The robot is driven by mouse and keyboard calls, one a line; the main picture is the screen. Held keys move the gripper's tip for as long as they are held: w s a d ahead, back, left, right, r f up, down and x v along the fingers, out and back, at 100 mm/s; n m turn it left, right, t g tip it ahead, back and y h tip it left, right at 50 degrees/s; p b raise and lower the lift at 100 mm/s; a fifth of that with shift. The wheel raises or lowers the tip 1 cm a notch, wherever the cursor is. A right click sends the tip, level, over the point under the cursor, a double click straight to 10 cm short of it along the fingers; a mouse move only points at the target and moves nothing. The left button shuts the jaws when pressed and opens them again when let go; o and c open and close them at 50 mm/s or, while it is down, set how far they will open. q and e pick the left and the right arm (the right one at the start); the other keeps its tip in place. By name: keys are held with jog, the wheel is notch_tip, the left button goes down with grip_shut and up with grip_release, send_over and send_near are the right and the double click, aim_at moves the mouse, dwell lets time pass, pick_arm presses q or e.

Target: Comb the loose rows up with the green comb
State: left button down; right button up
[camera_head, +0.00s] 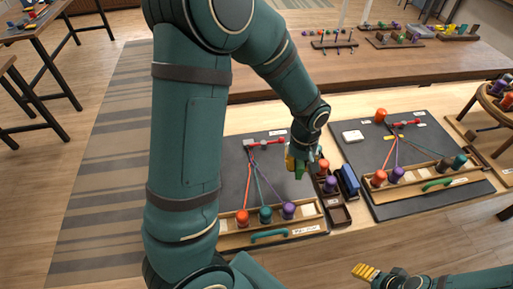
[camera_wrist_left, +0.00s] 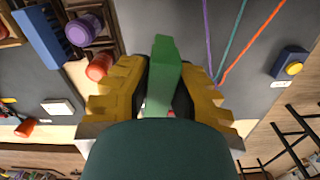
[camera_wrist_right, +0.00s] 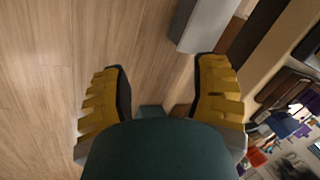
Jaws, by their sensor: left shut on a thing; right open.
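My left gripper (camera_head: 301,160) is shut on the green comb (camera_wrist_left: 163,75), which stands between its yellow fingers in the left wrist view. It is above the right side of the left dark board (camera_head: 233,180), beside the cords. Orange, teal and purple cords (camera_head: 256,178) run from a red-and-grey clamp (camera_head: 265,142) to three bobbins (camera_head: 265,214) in a wooden rack. The cords also show in the left wrist view (camera_wrist_left: 236,38), apart from the comb. The braid rows are too small to make out. My right gripper (camera_wrist_right: 160,85) is open and empty over the floor.
Orange and purple bobbins (camera_head: 330,184) and a blue block (camera_head: 348,180) stand between the boards. The right board (camera_head: 405,135) carries another set of cords and bobbins. A long table (camera_head: 400,80) stands behind.

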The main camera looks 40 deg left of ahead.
pick_arm(q)
jog(key=s+a+n+p, duration=0.35)
jog(key=a+n, duration=0.75)
jog(key=n, duration=0.9)
notch_tip(320, 180, down, 6)
jog(key=b, duration=0.5)
jog(key=shift+d, duration=0.15)
jog(key=shift+f+b, duration=1.25)
jog(key=shift+f, duration=0.05)
jog(key=shift+w+a, duration=0.9)
jog(key=shift+a, duration=0.3)
jog(key=shift+r, duration=0.15)
